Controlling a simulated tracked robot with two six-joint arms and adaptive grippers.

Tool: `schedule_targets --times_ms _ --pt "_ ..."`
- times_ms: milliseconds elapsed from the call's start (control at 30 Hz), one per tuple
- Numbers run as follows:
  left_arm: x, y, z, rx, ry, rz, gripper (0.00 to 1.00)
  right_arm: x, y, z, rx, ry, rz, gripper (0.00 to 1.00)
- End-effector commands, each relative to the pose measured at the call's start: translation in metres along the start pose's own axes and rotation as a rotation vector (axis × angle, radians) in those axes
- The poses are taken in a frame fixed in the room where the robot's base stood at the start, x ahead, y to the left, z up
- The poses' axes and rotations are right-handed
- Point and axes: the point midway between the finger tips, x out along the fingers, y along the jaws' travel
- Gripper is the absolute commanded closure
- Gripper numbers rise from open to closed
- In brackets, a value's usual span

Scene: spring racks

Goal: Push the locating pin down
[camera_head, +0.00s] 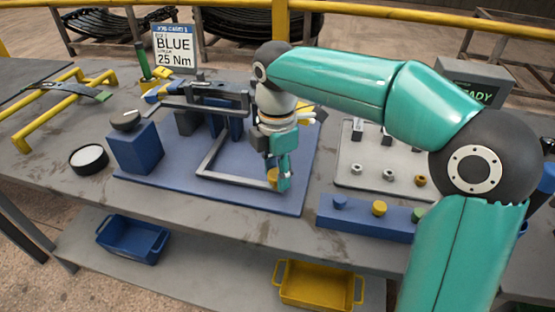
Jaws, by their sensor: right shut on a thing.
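My right gripper (283,186) points down at the front right of the blue plate (240,198). It is shut on a small brass-coloured piece (272,178) at the front right corner of a grey frame (228,178). This piece may be the locating pin; my fingers hide part of it, and I cannot tell how far down it sits. Grey clamp bars (205,102) and blue blocks stand behind the frame. My left gripper is not in view.
A blue block with a dark knob (135,148) and a round white-topped dish (89,158) stand at left. A blue strip with coloured pegs (352,218) and a light plate with nuts (350,180) lie at right. A job card (174,47) reads BLUE, 25 Nm.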

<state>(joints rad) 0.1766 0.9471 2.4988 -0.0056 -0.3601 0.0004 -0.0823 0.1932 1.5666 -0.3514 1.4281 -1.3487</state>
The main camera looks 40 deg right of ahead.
Motion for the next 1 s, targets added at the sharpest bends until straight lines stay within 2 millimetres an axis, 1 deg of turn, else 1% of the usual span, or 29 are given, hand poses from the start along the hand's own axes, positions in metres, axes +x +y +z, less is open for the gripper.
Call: schedule_targets --times_ms 33,100,367,400,533,867,1000 --pt "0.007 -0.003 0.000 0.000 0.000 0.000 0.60 0.010 0.000 0.000 0.000 -0.001 0.003 1.00" --pt "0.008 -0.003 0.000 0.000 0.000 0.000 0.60 0.013 0.001 0.000 0.000 0.000 0.005 1.00" --pt "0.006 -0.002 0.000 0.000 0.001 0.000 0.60 0.014 0.001 0.000 -0.001 -0.001 0.001 1.00" --pt "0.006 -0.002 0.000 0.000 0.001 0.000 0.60 0.014 0.001 0.000 -0.002 -0.001 0.001 0.58" --pt "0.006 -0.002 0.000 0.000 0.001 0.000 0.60 0.014 0.001 0.000 -0.002 -0.001 0.002 0.36" --pt "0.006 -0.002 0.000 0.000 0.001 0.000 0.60 0.011 0.001 0.000 -0.001 0.000 0.006 0.35" --pt "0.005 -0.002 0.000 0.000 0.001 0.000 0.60 0.002 0.002 0.000 -0.001 0.000 0.008 0.35"
